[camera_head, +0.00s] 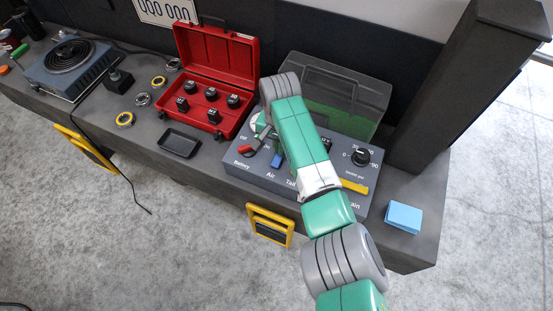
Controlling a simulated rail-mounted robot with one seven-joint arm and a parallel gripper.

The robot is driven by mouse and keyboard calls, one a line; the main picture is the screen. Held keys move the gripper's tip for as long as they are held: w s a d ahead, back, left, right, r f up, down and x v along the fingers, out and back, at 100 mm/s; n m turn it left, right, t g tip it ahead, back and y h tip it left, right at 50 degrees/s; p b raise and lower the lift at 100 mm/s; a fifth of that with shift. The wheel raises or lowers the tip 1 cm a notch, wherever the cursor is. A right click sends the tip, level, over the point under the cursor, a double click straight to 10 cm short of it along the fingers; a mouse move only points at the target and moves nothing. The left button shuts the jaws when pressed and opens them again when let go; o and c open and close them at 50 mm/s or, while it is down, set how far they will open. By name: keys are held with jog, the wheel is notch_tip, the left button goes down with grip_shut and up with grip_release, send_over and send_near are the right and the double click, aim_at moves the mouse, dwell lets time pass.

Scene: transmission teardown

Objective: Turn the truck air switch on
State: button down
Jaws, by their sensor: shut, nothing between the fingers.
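A grey control panel (236,167) sits on the dark bench at centre, with printed labels along its front edge. The blue air switch (277,159) stands above the label "Air". A red battery switch (245,150) lies to its left above "Battery". My green and grey arm reaches over the panel from the lower right. My gripper (265,134) is shut and empty, just above and left of the blue switch, near the red one. It is small and partly hidden by my wrist, so I cannot tell whether it touches anything.
My arm hides the panel's middle. A black dial (361,157) and a yellow lever (354,186) are on its right. An open red case (180,87) with black sockets stands left, a green clear-lidded box (350,125) behind. A black tray (179,143) and blue block (404,217) flank the panel.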

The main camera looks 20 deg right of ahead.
jog(key=shift+f+b, duration=0.6)
jog(key=shift+f, duration=0.5)
dwell(0.6)
notch_tip(320, 180, up, 7)
jog(key=p, duration=0.7)
jog(key=shift+r+p, duration=0.1)
jog(key=shift+p, duration=0.3)
